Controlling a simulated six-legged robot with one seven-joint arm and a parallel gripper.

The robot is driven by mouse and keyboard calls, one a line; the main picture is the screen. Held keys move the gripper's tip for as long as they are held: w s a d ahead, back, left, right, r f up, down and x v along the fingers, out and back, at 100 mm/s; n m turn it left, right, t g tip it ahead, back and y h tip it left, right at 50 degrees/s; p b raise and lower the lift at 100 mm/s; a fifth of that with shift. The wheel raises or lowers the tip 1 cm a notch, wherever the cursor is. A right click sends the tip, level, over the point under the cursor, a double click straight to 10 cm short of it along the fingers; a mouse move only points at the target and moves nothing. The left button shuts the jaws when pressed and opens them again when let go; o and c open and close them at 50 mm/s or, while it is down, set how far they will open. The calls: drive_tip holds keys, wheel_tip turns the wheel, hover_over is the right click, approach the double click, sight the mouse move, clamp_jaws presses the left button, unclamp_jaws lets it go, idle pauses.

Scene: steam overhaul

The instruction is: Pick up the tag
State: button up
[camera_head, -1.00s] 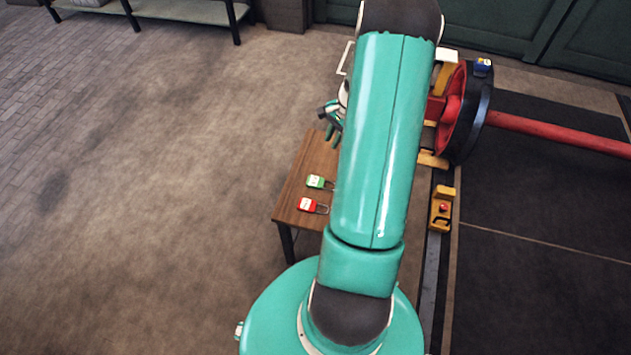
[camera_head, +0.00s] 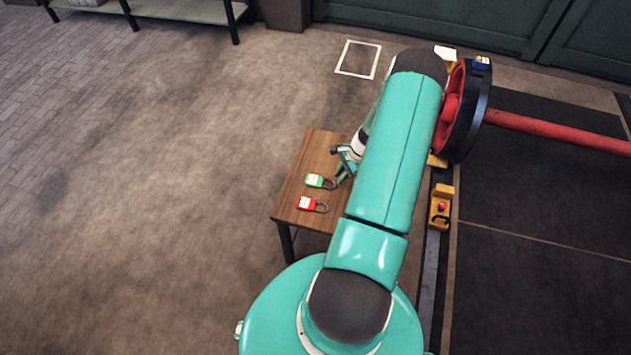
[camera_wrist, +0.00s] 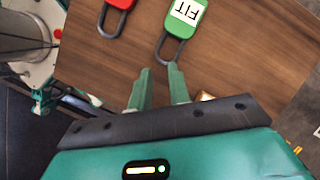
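A green padlock-shaped tag (camera_head: 315,181) lies on the small wooden table. In the wrist view the green tag (camera_wrist: 186,14) has a white label reading "FIT", and its grey shackle points toward my gripper. A red tag (camera_head: 306,204) of the same shape lies beside it; its lower part and shackle (camera_wrist: 112,20) show at the top of the wrist view. My gripper (camera_head: 343,172) is just beyond the green tag's shackle end. In the wrist view my gripper (camera_wrist: 160,68) is open, with a gap between its fingers. Its fingertips are close to the green shackle; contact cannot be told.
The wooden table (camera_head: 305,160) is small, and my arm covers its right part. To the right are a black-and-red wheel (camera_head: 470,110), a red axle (camera_head: 560,133) and a yellow block (camera_head: 441,207) on a rail. Floor at left is clear. A small pale-orange object (camera_wrist: 205,96) is partly hidden behind my gripper.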

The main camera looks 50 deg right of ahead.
sight(332, 188)
drive_tip(key=x, duration=0.5)
drive_tip(key=shift+a, duration=0.2)
drive_tip(key=shift+c, duration=0.5)
clamp_jaws()
